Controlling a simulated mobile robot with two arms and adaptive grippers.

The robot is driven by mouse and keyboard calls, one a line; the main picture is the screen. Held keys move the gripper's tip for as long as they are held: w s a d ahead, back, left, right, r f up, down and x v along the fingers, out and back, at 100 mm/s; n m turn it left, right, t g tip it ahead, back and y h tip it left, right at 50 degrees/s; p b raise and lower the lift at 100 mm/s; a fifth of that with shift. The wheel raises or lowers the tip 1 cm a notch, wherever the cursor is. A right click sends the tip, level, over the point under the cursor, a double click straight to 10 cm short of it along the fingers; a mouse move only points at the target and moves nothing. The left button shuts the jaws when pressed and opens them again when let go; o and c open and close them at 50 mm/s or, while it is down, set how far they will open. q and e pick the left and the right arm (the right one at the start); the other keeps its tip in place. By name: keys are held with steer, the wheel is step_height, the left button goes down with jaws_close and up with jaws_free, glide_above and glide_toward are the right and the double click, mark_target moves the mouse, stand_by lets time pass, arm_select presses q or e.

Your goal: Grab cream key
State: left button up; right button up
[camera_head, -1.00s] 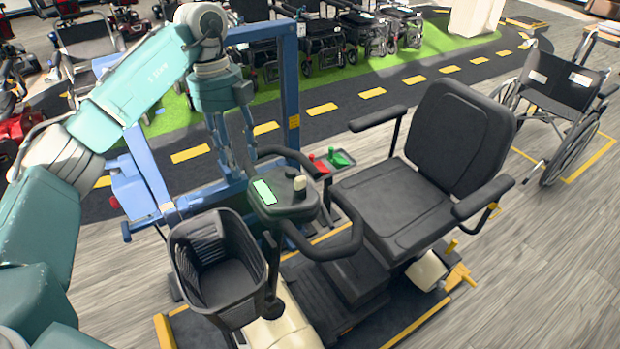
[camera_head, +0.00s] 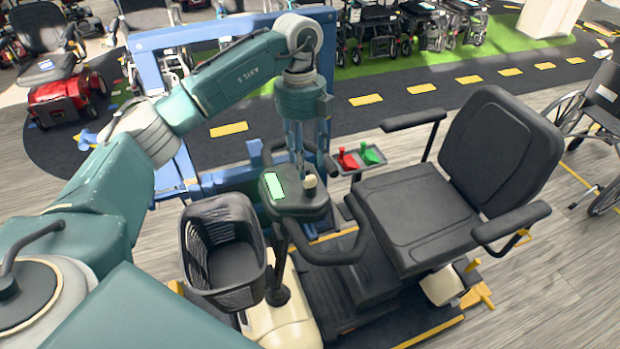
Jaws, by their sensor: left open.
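The cream key (camera_head: 309,181) is a small pale knob standing on the dark console (camera_head: 292,207) of the scooter, right of the console's green screen (camera_head: 274,188). My left gripper (camera_head: 299,172) points down over the console, its slim fingers just left of and behind the cream key in the picture. It is open. I cannot tell whether a finger touches the key. A red key (camera_head: 348,159) and a green key (camera_head: 372,155) stand on a small grey tray behind the console. My right gripper is not in view.
A black basket (camera_head: 222,255) hangs in front of the console, and handlebars surround it. The black scooter seat (camera_head: 425,210) is at the right. A blue frame (camera_head: 155,130) stands behind my arm. A wheelchair (camera_head: 600,120) is at the far right. Grey floor is clear at lower right.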

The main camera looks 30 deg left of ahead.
mark_target(310, 176)
arm_select(q)
steer(key=shift+d+f, duration=0.15)
steer(key=shift+f, duration=0.1)
steer(key=f+p, duration=0.1)
steer(key=f, duration=0.1)
steer(key=d+f+p, duration=0.1)
steer(key=f+p, duration=0.1)
steer(key=shift+s+f, duration=0.15)
steer(key=shift+f, duration=0.3)
steer(key=c, duration=1.1)
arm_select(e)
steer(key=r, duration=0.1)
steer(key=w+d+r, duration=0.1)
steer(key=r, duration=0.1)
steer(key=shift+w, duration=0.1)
